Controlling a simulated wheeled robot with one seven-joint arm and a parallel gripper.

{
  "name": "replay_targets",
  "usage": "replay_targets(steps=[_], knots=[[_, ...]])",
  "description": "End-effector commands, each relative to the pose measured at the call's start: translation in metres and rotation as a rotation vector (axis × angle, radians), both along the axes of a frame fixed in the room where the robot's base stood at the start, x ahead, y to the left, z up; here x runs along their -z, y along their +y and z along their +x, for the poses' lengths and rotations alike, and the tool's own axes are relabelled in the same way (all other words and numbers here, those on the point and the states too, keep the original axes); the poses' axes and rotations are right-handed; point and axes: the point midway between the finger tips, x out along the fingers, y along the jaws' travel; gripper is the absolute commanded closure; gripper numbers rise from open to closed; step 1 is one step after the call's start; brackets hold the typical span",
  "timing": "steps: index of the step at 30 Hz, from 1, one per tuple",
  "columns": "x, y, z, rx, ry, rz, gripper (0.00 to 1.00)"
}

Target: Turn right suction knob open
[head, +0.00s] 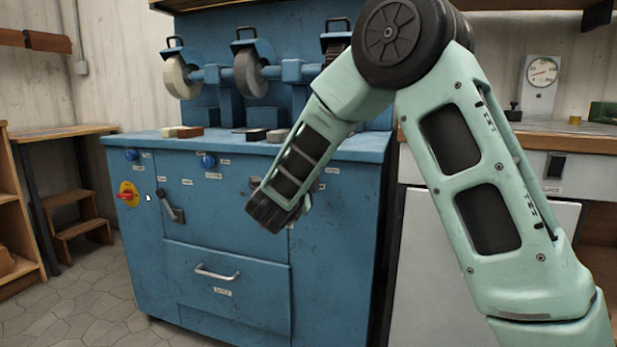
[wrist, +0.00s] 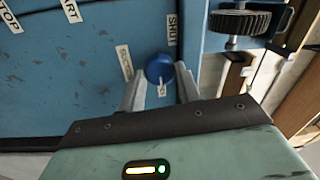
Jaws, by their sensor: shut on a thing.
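The right suction knob is a round blue knob (wrist: 159,67) on the blue cabinet front, seen in the wrist view. A white label reading SHUT (wrist: 172,29) is beside it, and another label (wrist: 124,62) is on its left. My gripper (wrist: 161,86) has one finger on each side of the knob and is shut on it. The knob's exact angle is hard to read. In the head view my forearm and wrist hide the knob and my fingertips at the cabinet's right side. Two similar blue knobs show further left, one at the far left (head: 131,154) and one in the middle (head: 208,161).
The blue grinding cabinet (head: 228,261) carries a yellow-and-red switch (head: 129,194), a lever (head: 170,207) and a drawer handle (head: 217,273). Grinding wheels (head: 250,73) stand above its top. A workbench with a gauge (head: 542,71) is on the right. Floor is clear at left.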

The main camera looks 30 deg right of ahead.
Motion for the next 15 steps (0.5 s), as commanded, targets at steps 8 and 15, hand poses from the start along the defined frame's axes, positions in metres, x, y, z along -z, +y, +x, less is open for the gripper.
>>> replay_targets(steps=[8, 15], knots=[[0.0015, 0.0010, -0.0003, -0.002, 0.003, 0.002, 0.45], [0.0007, 0.0006, -0.0002, -0.001, 0.002, 0.000, 0.45]])
